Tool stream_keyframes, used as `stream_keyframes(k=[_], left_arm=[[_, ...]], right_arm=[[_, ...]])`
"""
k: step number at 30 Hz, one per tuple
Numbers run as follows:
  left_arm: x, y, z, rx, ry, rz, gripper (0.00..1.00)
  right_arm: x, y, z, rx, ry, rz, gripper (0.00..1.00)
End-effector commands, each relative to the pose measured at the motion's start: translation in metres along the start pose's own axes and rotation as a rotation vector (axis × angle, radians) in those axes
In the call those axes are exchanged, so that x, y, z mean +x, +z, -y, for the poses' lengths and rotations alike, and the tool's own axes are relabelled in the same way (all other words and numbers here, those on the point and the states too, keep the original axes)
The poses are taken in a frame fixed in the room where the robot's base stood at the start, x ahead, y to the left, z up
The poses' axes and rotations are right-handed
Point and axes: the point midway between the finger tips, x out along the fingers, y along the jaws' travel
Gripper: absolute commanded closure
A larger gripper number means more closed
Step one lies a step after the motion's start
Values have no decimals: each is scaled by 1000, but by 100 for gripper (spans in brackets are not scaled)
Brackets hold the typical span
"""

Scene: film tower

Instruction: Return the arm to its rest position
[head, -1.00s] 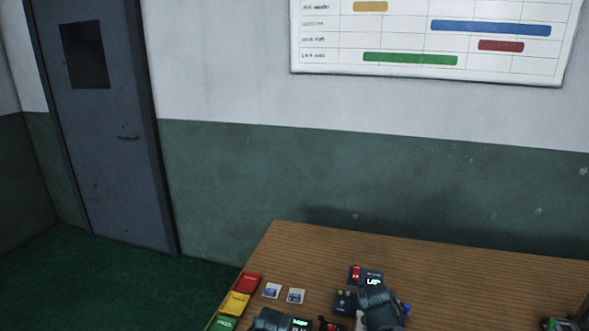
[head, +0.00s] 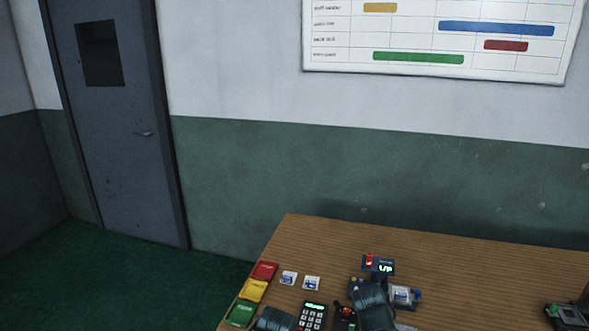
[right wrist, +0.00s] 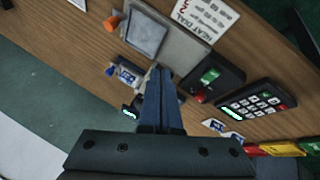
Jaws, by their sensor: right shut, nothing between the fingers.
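My right gripper (right wrist: 160,72) shows in the right wrist view with its two blue fingers together and nothing between them. It points over the wooden desk (right wrist: 75,48), close to a blue-and-white packet (right wrist: 128,73) and a grey device with a pale pad (right wrist: 147,35); I cannot tell the height. In the head view, dark rounded parts of my arms show at the bottom edge, over the desk (head: 480,262). I see no left gripper fingers.
A keypad (head: 312,316), two small packets (head: 288,278) and red (head: 264,271), yellow (head: 253,290) and green (head: 239,313) trays lie at the desk's left. A lit display (head: 385,268) stands mid-desk. The desk's back right is largely clear.

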Motion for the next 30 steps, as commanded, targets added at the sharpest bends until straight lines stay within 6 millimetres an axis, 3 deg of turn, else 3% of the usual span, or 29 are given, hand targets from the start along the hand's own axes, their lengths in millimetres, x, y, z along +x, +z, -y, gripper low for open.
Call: stream_keyframes(k=[8,18,21,30], left_arm=[[-4,1,0,0,0,0,100],[-12,1,1,0,0,0,100],[-14,1,1,0,0,0,100],[-14,1,1,0,0,0,100]], right_arm=[[-22,23,49,-44,-92,86,100],[-82,88,143,-183,-280,299,100],[-98,106,161,-224,-320,355,100],[-109,119,172,-253,-348,396,100]])
